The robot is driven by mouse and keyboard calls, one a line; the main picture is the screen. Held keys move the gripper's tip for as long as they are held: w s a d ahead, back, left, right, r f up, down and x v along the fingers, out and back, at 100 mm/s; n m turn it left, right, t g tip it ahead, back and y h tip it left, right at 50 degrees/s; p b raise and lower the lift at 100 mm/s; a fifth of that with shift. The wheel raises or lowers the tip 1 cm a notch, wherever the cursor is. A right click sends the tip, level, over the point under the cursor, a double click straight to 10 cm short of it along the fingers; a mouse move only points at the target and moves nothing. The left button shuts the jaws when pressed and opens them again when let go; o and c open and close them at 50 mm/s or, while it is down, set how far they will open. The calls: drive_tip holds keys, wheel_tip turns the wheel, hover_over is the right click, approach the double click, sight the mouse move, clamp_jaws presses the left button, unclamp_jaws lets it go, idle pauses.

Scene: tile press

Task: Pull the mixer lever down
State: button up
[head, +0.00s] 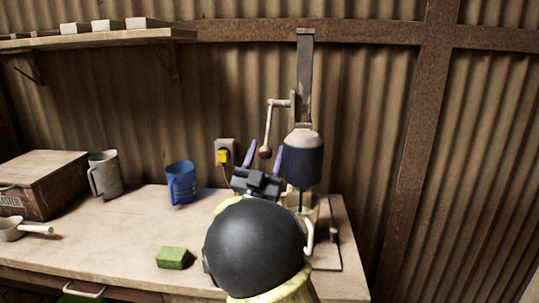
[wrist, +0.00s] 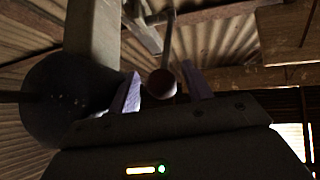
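The mixer stands at the right of the bench, with an upright metal post (head: 305,70) and a dark motor body (head: 303,162); the motor also shows in the wrist view (wrist: 65,100). In the wrist view the knob (wrist: 162,84) sits between the open fingers (wrist: 160,72), with gaps showing on both sides. My arm hides part of the mixer's base.
A blue jug (head: 181,183), grey jug (head: 104,175), green block (head: 173,257), white pan (head: 20,228) and wooden box (head: 40,183) stand on the bench. A yellow plug (head: 223,156) sits in a wall socket behind my gripper. A shelf (head: 100,38) is at upper left.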

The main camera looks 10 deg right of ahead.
drive_tip(key=shift+s+a, duration=0.1)
drive_tip(key=shift+s+a+f, duration=0.15)
drive_tip(key=shift+s+f, duration=0.2)
drive_tip(key=shift+f, duration=0.1)
drive_tip(key=v, duration=0.6)
drive_tip(key=shift+b, duration=0.3)
drive_tip(key=shift+f, duration=0.1)
drive_tip(key=shift+a, duration=0.1)
